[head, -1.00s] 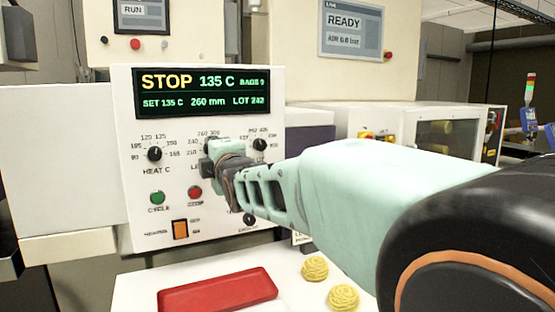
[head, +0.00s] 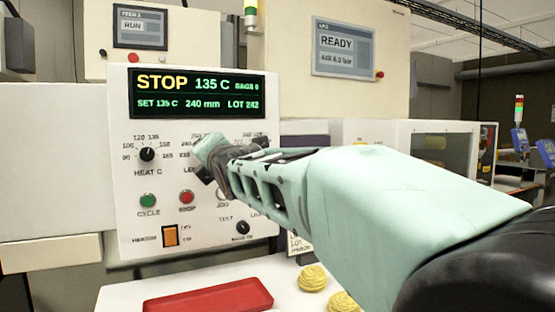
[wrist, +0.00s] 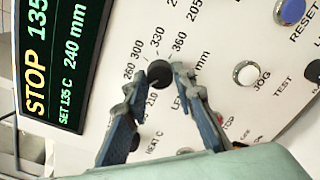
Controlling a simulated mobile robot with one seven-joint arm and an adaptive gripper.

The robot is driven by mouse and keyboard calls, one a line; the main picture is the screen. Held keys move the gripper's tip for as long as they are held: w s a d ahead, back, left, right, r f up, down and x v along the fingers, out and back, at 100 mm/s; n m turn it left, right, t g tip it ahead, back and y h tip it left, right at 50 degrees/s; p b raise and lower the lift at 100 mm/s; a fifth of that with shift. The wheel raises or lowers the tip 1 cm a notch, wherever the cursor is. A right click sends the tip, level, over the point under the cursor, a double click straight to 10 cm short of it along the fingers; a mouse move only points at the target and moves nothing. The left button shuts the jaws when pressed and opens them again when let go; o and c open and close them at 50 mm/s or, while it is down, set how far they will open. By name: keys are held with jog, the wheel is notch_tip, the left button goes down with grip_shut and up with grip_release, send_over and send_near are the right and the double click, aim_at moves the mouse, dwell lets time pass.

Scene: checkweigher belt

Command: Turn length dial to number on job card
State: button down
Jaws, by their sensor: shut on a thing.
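The length dial (wrist: 160,73) is a dark round knob on the white panel, ringed by printed numbers and "mm" in the wrist view. My gripper (wrist: 159,78) has its two fingers on either side of the knob, shut on it. In the head view my gripper (head: 208,152) hides the dial and much of its scale. The green-lettered display (head: 197,94) reads STOP, 135 C, 240 mm, LOT 242. A card (head: 297,243) shows partly below my arm, with "LOT" on it; its other writing is hidden or too small to read.
The heat dial (head: 147,153) is left of my gripper. Below are the green cycle button (head: 148,200), red stop button (head: 187,197), orange heater switch (head: 170,235) and test knob (head: 243,227). A red tray (head: 208,295) and yellow coiled pieces (head: 312,279) lie on the white surface.

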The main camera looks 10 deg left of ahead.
aim_at(203, 109)
jog(key=shift+d+r, duration=0.1)
jog(key=shift+r, duration=0.2)
jog(key=c, duration=2)
grip_release()
jog(key=o, duration=0.4)
jog(key=shift+f, duration=0.15)
jog(key=shift+w, duration=0.1)
notch_tip(203, 109, up, 5)
jog(key=shift+r, duration=2.5)
